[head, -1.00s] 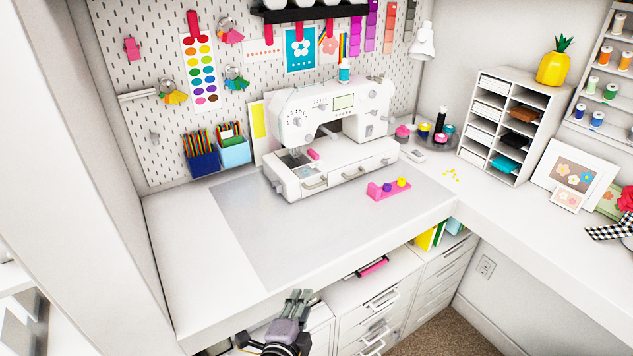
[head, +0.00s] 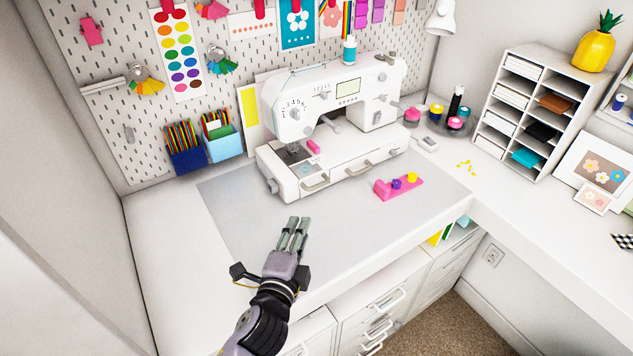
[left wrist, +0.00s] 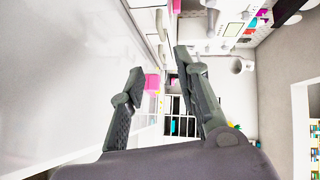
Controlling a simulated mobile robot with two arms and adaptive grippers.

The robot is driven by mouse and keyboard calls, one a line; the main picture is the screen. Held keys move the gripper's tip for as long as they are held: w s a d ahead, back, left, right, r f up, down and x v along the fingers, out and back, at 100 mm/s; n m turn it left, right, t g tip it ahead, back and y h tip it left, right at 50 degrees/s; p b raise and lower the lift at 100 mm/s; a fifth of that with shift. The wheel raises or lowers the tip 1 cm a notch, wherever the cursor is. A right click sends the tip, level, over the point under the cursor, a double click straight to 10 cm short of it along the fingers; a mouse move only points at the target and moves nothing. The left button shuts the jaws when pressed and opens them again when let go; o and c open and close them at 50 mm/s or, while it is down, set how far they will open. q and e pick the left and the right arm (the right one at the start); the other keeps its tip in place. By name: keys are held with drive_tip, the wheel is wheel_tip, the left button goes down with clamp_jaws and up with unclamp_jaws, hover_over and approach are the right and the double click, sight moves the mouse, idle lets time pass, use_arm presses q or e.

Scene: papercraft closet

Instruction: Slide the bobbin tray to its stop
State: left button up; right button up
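My right gripper is not in view.
Pen holders (head: 186,160) stand left of the machine against the pegboard. A round tray of spools and a paper sorter (head: 525,112) stand to the right. The mat's left part is clear. Drawers (head: 375,310) with handles lie below the desk edge.

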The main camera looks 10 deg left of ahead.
use_arm(q)
drive_tip(key=shift+w+d+r+p, duration=0.15)
drive_tip(key=shift+w+p, duration=0.25)
drive_tip(key=shift+w, duration=0.8)
drive_tip(key=w, duration=0.3)
drive_tip(key=shift+w+f+p, duration=0.3)
drive_tip(key=shift+w+p, duration=0.05)
approach(311, 177)
drive_tip(key=w, duration=0.1)
drive_tip(key=w+d+f, duration=0.1)
drive_tip(key=w, duration=0.1)
drive_tip(key=w+d+f+p, duration=0.1)
drive_tip(key=w, duration=0.1)
drive_tip(key=shift+w+d, duration=0.1)
drive_tip(key=shift+d, duration=0.15)
drive_tip(key=shift+w+f, duration=0.15)
drive_tip(key=shift+w, duration=0.4)
clamp_jaws()
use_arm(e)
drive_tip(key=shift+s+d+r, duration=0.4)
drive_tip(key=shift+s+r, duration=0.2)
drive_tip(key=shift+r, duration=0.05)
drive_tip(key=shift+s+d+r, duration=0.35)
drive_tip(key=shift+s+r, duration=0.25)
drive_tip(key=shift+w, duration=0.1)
